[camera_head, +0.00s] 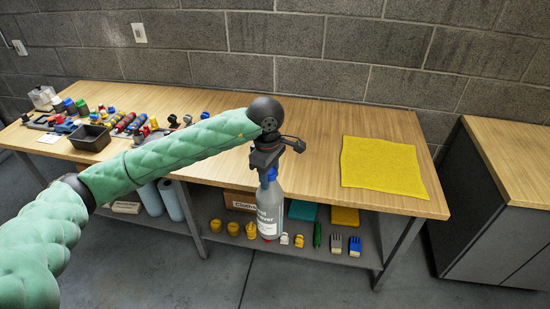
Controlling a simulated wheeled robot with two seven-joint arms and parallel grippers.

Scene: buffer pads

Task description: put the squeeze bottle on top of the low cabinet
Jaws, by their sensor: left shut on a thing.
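The squeeze bottle (270,212) is grey and translucent with a blue top and a printed label. My left gripper (268,170) points down and is shut on the bottle's blue top. The bottle hangs upright in front of the workbench's front edge, with the lower shelf behind it. The low cabinet (520,150) stands at the right, with a light wood top and dark grey sides. Its visible top is bare, and its right part is cut off by the picture edge. My right gripper is not in view.
The wooden workbench (310,130) holds a yellow cloth (383,167) at its right end. A black tray (90,137) and several small coloured items stand at its left. The lower shelf holds a cardboard box, yellow pieces and brushes. A gap separates bench and cabinet.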

